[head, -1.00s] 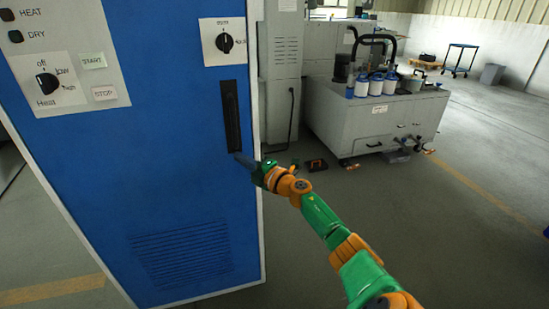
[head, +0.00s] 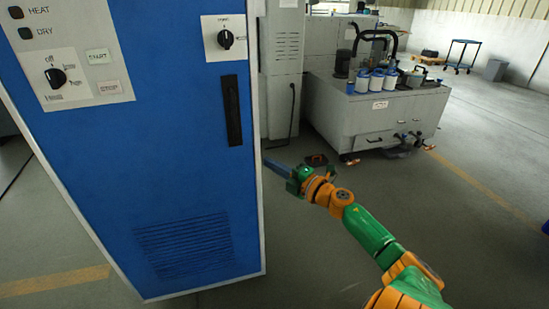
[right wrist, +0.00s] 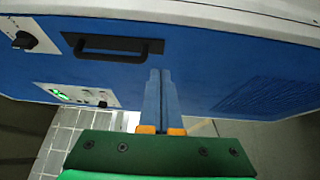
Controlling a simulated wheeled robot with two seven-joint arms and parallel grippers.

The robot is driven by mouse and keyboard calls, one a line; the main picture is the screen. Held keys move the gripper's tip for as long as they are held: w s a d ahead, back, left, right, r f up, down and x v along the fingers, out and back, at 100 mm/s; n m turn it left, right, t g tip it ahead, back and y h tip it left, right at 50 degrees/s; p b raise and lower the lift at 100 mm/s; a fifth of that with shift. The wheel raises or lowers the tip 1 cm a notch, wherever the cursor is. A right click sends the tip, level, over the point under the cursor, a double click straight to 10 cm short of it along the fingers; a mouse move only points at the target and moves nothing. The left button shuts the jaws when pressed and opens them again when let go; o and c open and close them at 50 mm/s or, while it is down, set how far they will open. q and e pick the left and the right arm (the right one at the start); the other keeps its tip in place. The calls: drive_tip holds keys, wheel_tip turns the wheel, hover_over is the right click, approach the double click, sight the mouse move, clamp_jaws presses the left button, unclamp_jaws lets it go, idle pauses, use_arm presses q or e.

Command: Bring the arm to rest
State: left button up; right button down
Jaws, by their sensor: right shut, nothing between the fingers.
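My right arm, green and orange, comes in from the lower right of the head view. Its gripper (head: 268,163) is shut and empty, just right of the blue cabinet's edge and below the level of the black handle (head: 231,110). In the right wrist view the two blue-grey fingers (right wrist: 161,78) lie together, pointing at the blue cabinet (right wrist: 200,70), with the handle (right wrist: 118,48) to their upper left. They look apart from the handle. The cabinet (head: 170,190) fills the left of the head view. My left gripper is not in view.
A grey machine cart (head: 372,115) with white-and-blue containers stands behind to the right. A blue trolley (head: 462,55) and grey bin (head: 494,69) stand far back. The floor at right is open.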

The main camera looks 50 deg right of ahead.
drive_tip(key=s+a+f+m+g+h+p, duration=0.2)
drive_tip(key=s+f+m+g, duration=0.35)
drive_tip(key=f, duration=0.85)
drive_tip(key=s+a+f+m+g+h+p, duration=0.1)
drive_tip(key=s+a+f+m+g+p, duration=0.15)
drive_tip(key=s+f+m, duration=0.75)
use_arm(q)
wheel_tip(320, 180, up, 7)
drive_tip(key=p, duration=0.3)
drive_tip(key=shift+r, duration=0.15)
use_arm(e)
drive_tip(key=s+a+f+g+y, duration=0.1)
drive_tip(key=s+a+f+g, duration=0.3)
drive_tip(key=s+a+f, duration=0.4)
drive_tip(key=s+a+f+g+y, duration=0.2)
drive_tip(key=s+a+f+g, duration=0.3)
drive_tip(key=s+a, duration=0.8)
wheel_tip(320, 180, down, 3)
drive_tip(key=shift+s+f, duration=0.1)
drive_tip(key=shift+s, duration=0.5)
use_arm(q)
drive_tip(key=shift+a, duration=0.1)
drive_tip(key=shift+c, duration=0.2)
use_arm(e)
drive_tip(key=shift+w+d, duration=0.1)
drive_tip(key=shift+d, duration=0.05)
